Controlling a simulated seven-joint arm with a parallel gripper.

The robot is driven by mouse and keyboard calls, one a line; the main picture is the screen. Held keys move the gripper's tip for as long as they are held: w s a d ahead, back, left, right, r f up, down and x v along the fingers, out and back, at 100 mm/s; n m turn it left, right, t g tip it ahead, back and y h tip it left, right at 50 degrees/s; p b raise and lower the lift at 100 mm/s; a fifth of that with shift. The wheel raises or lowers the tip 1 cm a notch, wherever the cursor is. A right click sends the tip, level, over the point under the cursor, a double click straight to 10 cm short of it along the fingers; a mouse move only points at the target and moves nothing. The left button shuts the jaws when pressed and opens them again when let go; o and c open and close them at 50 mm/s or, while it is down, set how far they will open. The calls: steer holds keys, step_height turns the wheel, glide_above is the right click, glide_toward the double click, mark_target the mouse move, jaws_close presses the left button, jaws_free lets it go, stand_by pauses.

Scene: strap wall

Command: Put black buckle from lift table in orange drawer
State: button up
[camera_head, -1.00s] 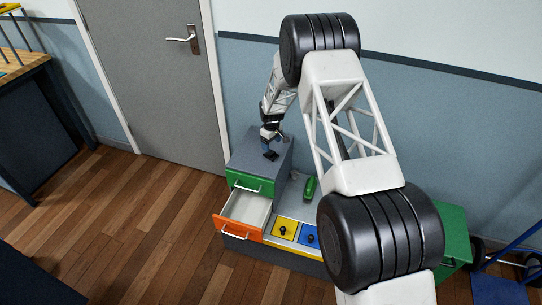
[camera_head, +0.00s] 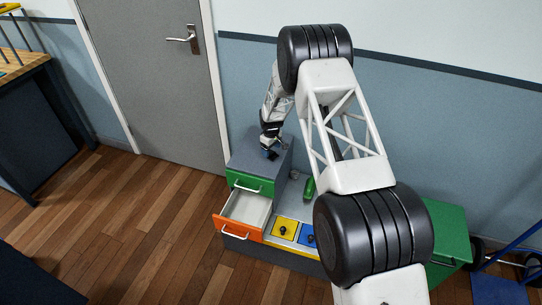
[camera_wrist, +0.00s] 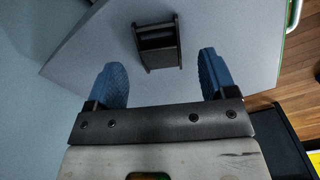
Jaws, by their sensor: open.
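The black buckle (camera_wrist: 158,45) lies on the grey top (camera_head: 258,152) of the drawer unit. In the wrist view it sits ahead of my gripper (camera_wrist: 162,66), roughly between the two blue fingertips and apart from both. My gripper (camera_head: 269,151) is open and empty, low over the grey top in the head view, where the buckle is mostly hidden at the fingers. The orange drawer (camera_head: 236,230) is pulled out at the lower front of the unit. Its light inside looks empty.
A shut green drawer (camera_head: 250,183) is above the orange one. Right of the unit are a yellow panel (camera_head: 284,229) and a blue panel (camera_head: 308,236) with black knobs, and a green object (camera_head: 309,189). The wall is close behind. The floor at front left is clear.

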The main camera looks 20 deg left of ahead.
steer(key=shift+f, duration=1.5)
steer(key=c, duration=1.1)
steer(key=shift+r, duration=0.1)
steer(key=shift+r, duration=1.45)
steer(key=shift+s+r, duration=0.15)
steer(key=shift+r, duration=0.15)
steer(key=s+d+r, duration=0.1)
steer(key=s+d, duration=0.6)
steer(key=s, duration=0.6)
steer(key=shift+s+d+r, duration=0.15)
steer(key=shift+s+d, duration=0.15)
steer(key=shift+d, duration=0.1)
